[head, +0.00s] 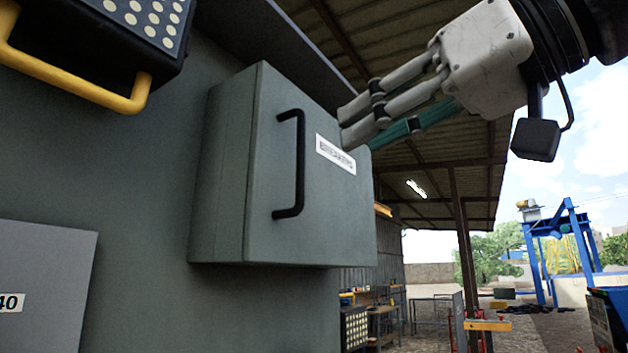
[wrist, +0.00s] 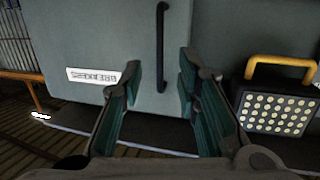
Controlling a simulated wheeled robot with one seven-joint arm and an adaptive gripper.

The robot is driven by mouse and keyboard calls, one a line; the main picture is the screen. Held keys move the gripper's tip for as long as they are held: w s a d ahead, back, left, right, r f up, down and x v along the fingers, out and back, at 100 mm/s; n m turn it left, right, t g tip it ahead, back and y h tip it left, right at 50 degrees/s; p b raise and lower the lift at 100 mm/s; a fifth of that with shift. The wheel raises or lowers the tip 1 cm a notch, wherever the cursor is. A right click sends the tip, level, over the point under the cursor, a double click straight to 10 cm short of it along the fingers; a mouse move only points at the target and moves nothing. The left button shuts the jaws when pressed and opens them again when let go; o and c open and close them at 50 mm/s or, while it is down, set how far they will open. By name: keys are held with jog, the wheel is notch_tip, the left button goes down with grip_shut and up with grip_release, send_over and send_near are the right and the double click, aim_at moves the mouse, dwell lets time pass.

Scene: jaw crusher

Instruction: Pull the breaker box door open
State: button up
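The breaker box (head: 228,170) is a grey-green metal cabinet on a grey wall. Its door (head: 330,215) looks closed and carries a white label (head: 336,154) and a black vertical bar handle (head: 290,165). My gripper (head: 352,122) is at the upper right of the door, apart from the handle. In the wrist view the picture is upside down; my gripper (wrist: 159,85) has its teal-padded fingers spread with nothing between them. The handle (wrist: 160,45) lies ahead of the gap between the fingers, and the label (wrist: 93,76) is beside the left finger.
A black box with pale dots and a yellow handle (head: 75,80) juts out at the upper left; it also shows in the wrist view (wrist: 275,108). A grey panel (head: 45,285) is at lower left. Open yard lies to the right, beyond a roof post (head: 462,240).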

aim_at(304, 134)
jog(key=shift+n+t+y, duration=0.3)
jog(key=shift+y, duration=0.3)
jog(key=w+a+r, duration=0.1)
jog(key=w+a, duration=0.1)
jog(key=w, duration=0.1)
jog(key=w+a+r, duration=0.1)
jog(key=w+a, duration=0.2)
jog(key=w+a+r, duration=0.1)
jog(key=w+a, duration=0.1)
jog(key=w, duration=0.1)
jog(key=shift+w+a+r+p, duration=0.2)
jog(key=shift+w+r+p, duration=0.1)
jog(key=shift+r+p, duration=0.1)
jog(key=shift+f, duration=0.1)
jog(key=shift+c, duration=0.6)
grip_shut()
